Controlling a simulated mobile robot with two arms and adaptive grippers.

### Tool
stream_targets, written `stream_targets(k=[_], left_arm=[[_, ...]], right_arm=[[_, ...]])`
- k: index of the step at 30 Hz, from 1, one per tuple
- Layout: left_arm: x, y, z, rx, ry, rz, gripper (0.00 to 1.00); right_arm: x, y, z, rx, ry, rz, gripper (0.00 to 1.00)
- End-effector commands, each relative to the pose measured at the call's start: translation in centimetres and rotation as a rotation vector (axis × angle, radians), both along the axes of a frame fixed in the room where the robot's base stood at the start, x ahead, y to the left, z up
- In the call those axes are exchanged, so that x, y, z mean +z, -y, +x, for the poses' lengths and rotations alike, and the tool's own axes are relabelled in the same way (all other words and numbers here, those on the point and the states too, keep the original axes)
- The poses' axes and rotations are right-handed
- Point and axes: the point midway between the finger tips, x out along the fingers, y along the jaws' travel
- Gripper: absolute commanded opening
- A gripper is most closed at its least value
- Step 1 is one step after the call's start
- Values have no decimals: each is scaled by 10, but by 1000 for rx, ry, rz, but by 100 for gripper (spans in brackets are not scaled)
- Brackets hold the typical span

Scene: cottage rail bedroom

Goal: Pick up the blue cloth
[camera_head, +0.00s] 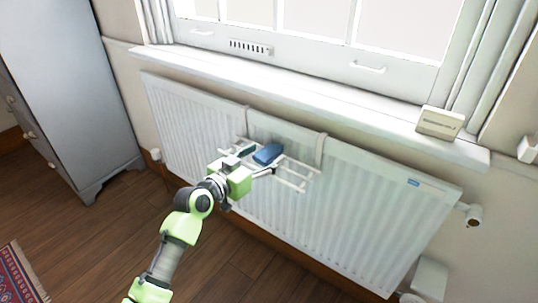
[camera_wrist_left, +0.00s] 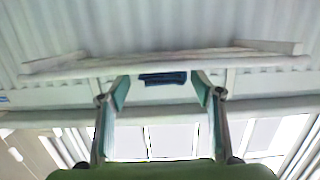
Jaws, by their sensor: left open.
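The blue cloth (camera_head: 267,154) lies folded on a white rack (camera_head: 296,184) that hangs on the front of the radiator. My left gripper (camera_head: 258,160) is at the rack, close to the cloth, with its fingers apart. In the left wrist view the cloth (camera_wrist_left: 163,78) shows as a dark blue strip between the two fingertips (camera_wrist_left: 160,85), beyond a white bar of the rack. I cannot tell whether the fingers touch it. My right gripper is in neither view.
The white radiator (camera_head: 374,210) stands under a window sill (camera_head: 300,95). A small cream box (camera_head: 440,123) sits on the sill's right part. A grey cabinet (camera_head: 65,90) stands at the left. The wooden floor (camera_head: 110,235) is clear apart from a patterned rug (camera_head: 20,274).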

Motion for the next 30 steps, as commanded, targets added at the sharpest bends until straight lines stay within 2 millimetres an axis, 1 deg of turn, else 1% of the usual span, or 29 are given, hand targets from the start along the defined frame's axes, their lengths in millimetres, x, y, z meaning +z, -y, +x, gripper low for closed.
stream_targets(k=[1,4,11,14,15,16,26,30], left_arm=[[-2,3,5,1,0,-1,60],[-2,6,10,1,1,0,60],[-2,7,10,1,0,0,60],[-2,7,10,1,0,0,36],[-2,7,10,1,0,0,26],[-2,7,10,1,-1,1,20],[-2,6,10,1,-1,1,20],[2,7,10,1,0,0,20]], right_arm=[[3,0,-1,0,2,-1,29],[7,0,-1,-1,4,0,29],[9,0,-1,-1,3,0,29],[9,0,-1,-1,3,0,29],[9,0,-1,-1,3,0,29],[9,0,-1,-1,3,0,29],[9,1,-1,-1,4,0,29],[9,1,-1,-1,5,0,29]])
